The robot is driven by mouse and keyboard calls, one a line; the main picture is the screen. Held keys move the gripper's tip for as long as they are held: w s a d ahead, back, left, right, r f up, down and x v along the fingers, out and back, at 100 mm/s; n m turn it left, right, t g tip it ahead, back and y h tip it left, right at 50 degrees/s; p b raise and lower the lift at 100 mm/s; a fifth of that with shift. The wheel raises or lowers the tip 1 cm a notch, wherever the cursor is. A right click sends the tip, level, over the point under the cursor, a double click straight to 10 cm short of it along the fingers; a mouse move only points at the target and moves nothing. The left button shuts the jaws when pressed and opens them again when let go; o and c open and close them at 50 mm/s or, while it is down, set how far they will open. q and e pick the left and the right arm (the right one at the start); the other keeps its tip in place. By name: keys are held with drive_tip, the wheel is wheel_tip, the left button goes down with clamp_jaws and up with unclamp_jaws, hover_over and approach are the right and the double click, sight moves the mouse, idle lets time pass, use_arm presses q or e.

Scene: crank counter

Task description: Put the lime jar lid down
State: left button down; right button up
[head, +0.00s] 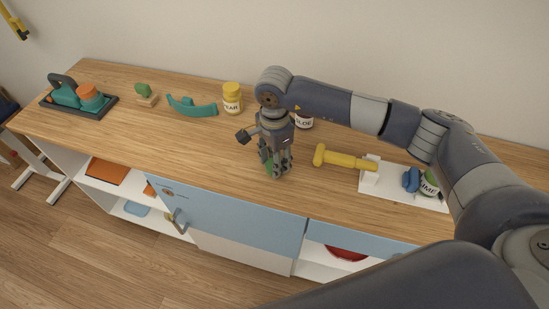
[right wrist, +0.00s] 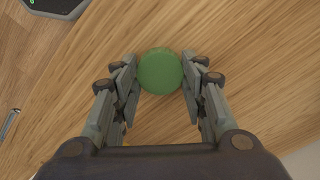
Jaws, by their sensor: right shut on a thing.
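The lime jar lid is a round green disc (right wrist: 160,71) between the fingertips of my right gripper (right wrist: 160,75) in the right wrist view. In the head view my right gripper (head: 276,168) is shut on the lid, which shows as a bit of green between the fingers, low over the middle of the wooden counter (head: 225,145). I cannot tell whether the lid touches the wood. The lime jar (head: 429,184) stands at the right on a white board, beside a blue part (head: 411,179). My left gripper is not in view.
A yellow hammer-like tool (head: 345,158) lies right of the gripper, by the white board (head: 385,187). The sloe jar (head: 304,122) stands behind the arm. The pear jar (head: 232,99) and a teal curved piece (head: 192,106) are back left. Bare wood lies left of the gripper.

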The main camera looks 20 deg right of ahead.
drive_tip(key=o, duration=1.3)
drive_tip(key=shift+f, duration=0.1)
drive_tip(key=shift+r, duration=0.2)
drive_tip(key=shift+w+r, duration=0.1)
drive_tip(key=shift+r, duration=0.2)
wheel_tip(320, 180, up, 11)
drive_tip(key=b, duration=0.2)
drive_tip(key=shift+r, duration=0.15)
